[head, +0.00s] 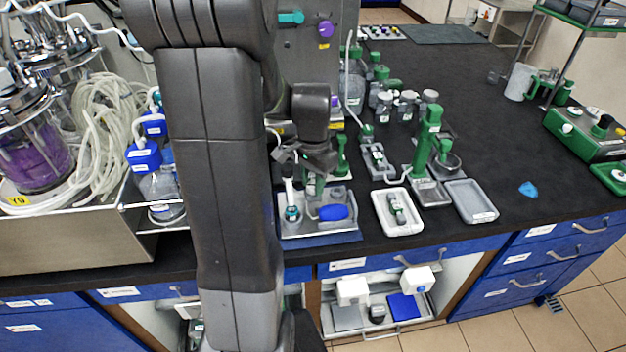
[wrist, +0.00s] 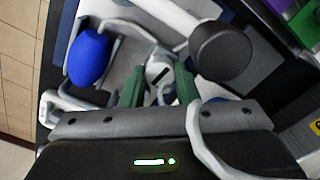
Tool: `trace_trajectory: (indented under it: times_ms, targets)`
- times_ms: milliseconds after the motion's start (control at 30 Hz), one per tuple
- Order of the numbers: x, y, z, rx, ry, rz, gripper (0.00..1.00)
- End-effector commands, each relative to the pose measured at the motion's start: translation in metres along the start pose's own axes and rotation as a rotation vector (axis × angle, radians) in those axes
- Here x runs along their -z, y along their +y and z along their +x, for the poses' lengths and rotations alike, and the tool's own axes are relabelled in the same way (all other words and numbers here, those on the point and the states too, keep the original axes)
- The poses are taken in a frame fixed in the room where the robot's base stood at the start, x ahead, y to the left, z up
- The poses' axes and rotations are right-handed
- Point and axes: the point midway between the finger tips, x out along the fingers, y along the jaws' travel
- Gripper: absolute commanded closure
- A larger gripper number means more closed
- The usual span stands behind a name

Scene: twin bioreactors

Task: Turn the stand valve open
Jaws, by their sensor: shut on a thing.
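My gripper (head: 317,182) is low over the metal tray at the front edge of the bench. In the wrist view its green fingers (wrist: 158,90) are shut on a small pale knob with a dark line across it (wrist: 159,72), which appears to be the stand valve. The fingers stand on either side of the knob and hide its lower part. A blue bulb (wrist: 88,57) lies to the left of the fingers, apart from them; it also shows in the head view (head: 333,212). In the head view the knob is hidden by my gripper.
A white-stemmed item with a dark round end (wrist: 220,50) is close to the right finger. The metal tray (head: 290,230) also holds a small teal-marked vessel (head: 292,213). A white tray (head: 417,226) and green stand (head: 428,145) are to the right.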

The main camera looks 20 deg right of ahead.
Motion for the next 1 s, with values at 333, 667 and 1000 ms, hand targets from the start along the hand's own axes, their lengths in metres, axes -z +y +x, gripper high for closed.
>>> trace_trajectory:
  times_ms: [333,667,1000]
  targets:
    - [0.0006,-0.0004,-0.0008,0.001,0.002,-0.029,0.95]
    - [0.0006,-0.0004,-0.0007,0.001,0.002,-0.028,0.52]
    - [0.0003,-0.0003,-0.0026,0.001,0.001,-0.028,0.5]
